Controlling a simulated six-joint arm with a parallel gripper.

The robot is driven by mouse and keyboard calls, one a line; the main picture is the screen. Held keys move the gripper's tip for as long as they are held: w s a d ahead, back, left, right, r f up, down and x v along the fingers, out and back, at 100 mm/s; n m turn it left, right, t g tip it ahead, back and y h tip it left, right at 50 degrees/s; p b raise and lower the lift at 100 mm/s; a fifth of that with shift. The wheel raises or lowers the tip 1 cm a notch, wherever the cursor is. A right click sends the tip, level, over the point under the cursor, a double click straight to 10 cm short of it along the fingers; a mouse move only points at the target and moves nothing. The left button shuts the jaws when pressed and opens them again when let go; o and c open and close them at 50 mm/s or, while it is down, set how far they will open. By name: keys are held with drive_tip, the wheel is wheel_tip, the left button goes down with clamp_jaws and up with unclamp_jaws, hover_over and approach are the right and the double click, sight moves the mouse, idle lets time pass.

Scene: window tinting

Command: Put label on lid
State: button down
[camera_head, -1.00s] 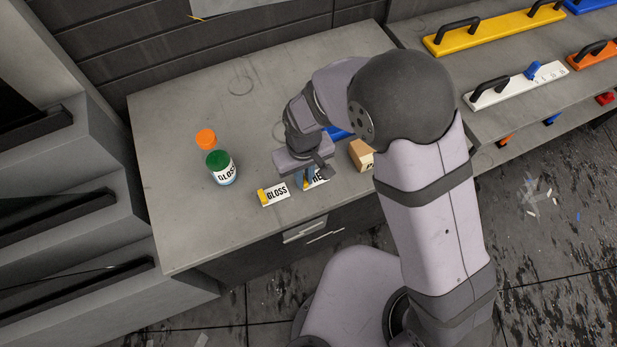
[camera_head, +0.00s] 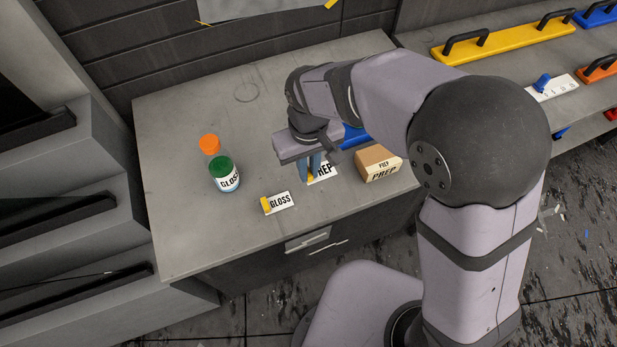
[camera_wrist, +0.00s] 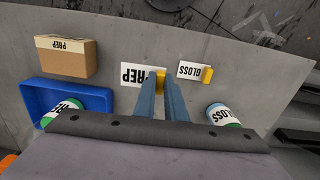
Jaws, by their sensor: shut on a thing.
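A white PREP label (camera_wrist: 138,75) with a yellow tab (camera_wrist: 160,80) is at my gripper. My gripper (camera_wrist: 161,84) is shut on the yellow tab, and its blue fingers cover part of the label. The PREP label also shows under my gripper in the head view (camera_head: 324,171), and it looks a little above the table. A jar marked GLOSS with a green lid (camera_head: 220,167) stands to the left. In the wrist view a PREP jar (camera_wrist: 62,110) stands in a blue tray (camera_wrist: 92,95); its green lid is mostly hidden by my gripper body.
A GLOSS label (camera_head: 280,203) with a yellow tab lies flat near the table's front. A cardboard box marked PREP (camera_head: 378,164) stands to the right. An orange-lidded container (camera_head: 209,143) stands behind the GLOSS jar. The table's left front (camera_head: 200,240) is clear.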

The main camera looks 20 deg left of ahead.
drive_tip(key=shift+r, duration=0.75)
drive_tip(key=shift+w+d, duration=0.1)
